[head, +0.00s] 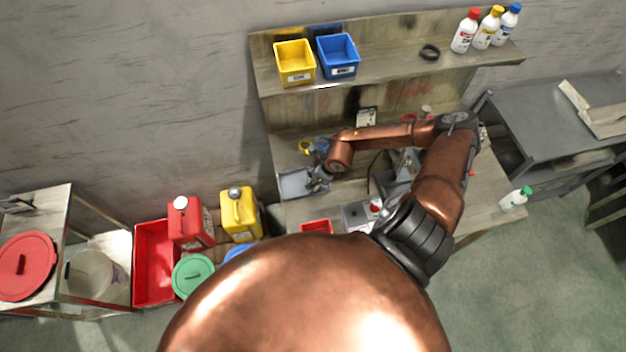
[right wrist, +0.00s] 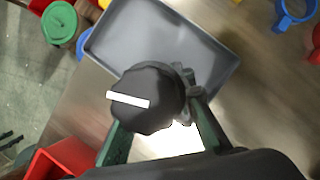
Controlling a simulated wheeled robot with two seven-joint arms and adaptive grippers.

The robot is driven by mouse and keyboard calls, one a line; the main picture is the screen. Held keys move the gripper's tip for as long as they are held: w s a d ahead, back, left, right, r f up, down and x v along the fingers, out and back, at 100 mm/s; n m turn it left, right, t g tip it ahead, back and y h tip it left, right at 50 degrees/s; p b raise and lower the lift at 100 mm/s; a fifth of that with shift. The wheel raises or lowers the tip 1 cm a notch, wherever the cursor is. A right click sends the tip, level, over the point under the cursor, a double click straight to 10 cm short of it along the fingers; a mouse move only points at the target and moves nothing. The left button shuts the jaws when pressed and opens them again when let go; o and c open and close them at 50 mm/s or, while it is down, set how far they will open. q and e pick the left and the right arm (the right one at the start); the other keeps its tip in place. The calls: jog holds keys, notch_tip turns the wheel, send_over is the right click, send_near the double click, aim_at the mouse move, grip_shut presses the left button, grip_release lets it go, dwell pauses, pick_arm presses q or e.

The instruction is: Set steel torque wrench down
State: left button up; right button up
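My right gripper (head: 318,182) is at the end of the arm reaching in from the right, over the right side of a grey tray (head: 290,186) on the workbench. In the right wrist view, a dark rounded head with a white bar, which I take to be the end of the steel torque wrench (right wrist: 140,112), sits between the green fingers of my right gripper (right wrist: 165,135). The fingers appear closed on it. The grey tray (right wrist: 215,48) lies beneath and beyond it; I cannot tell whether they touch. The rest of the wrench is hidden. My left gripper is out of view.
A red bin (head: 317,226) stands at the bench's front edge. Yellow (head: 294,64) and blue (head: 338,56) bins and bottles (head: 465,32) stand on the shelf above. Red (head: 190,224) and yellow (head: 239,215) canisters stand left of the bench. A blue object (right wrist: 293,14) lies beyond the tray.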

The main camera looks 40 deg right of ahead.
jog(key=o, duration=0.4)
jog(key=shift+o, duration=0.2)
jog(key=shift+r, duration=0.15)
jog(key=b+v, duration=0.1)
jog(key=v, duration=1)
jog(key=shift+s+r+b, duration=0.2)
jog(key=shift+r+b, duration=0.1)
jog(key=shift+r, duration=0.05)
jog(key=shift+d, duration=0.1)
